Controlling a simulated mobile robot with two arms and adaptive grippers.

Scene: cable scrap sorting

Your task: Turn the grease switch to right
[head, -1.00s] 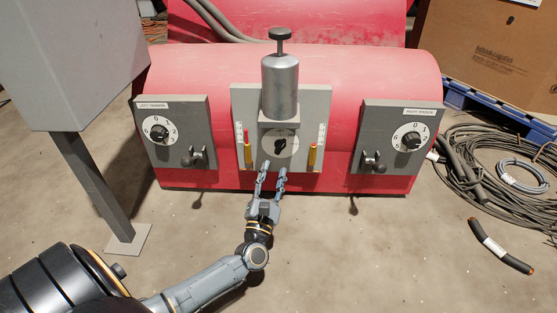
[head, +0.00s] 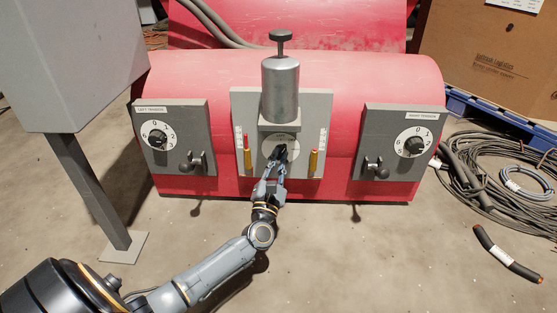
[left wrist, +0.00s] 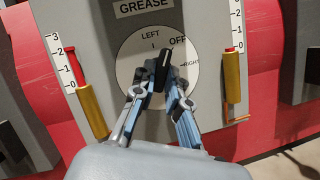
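The grease switch (head: 280,149) is a black knob on a round white dial in the middle of the grey panel, below a silver cylinder. In the left wrist view, the knob (left wrist: 161,68) stands under the GREASE label, with LEFT, OFF and RIGHT marked around it. Its pointer end is turned up, slightly right, towards OFF. My left gripper (head: 277,160) reaches the dial from below. In the left wrist view, the fingers of my left gripper (left wrist: 160,80) are drawn in on both sides of the knob, seemingly touching it. My right gripper is not in view.
Yellow-and-red level indicators (head: 247,160) (head: 314,162) flank the dial. Left (head: 158,136) and right (head: 415,142) tension dials with small levers sit on side panels. A grey box on a post (head: 95,190) stands left; cables (head: 470,160) lie right. The front floor is clear.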

